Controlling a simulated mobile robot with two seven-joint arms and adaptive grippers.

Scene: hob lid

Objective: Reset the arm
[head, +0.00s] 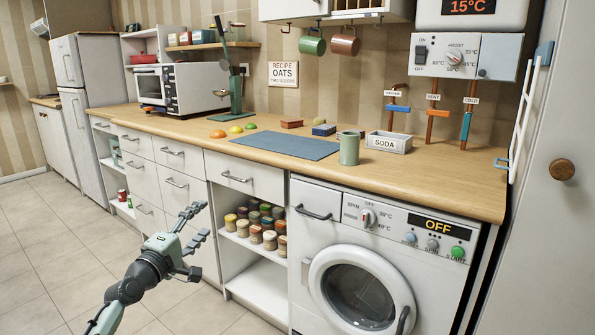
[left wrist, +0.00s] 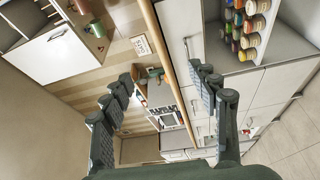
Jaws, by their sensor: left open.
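My left gripper (head: 190,228) is in front of the drawers, below the level of the wooden counter (head: 430,183), with my arm coming in from the lower left. Its fingers are spread open with nothing between them. In the left wrist view the open left gripper (left wrist: 165,115) shows its fingers at left and right, with the counter edge and the drawers beyond them. It appears clear of the furniture. My right gripper is in neither view.
A washing machine (head: 360,290) stands right of an open shelf with several jars (head: 255,232). A blue mat (head: 285,145), a green cup (head: 348,148) and a SODA box (head: 388,143) are on the counter. Tiled floor (head: 40,250) lies open at the left.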

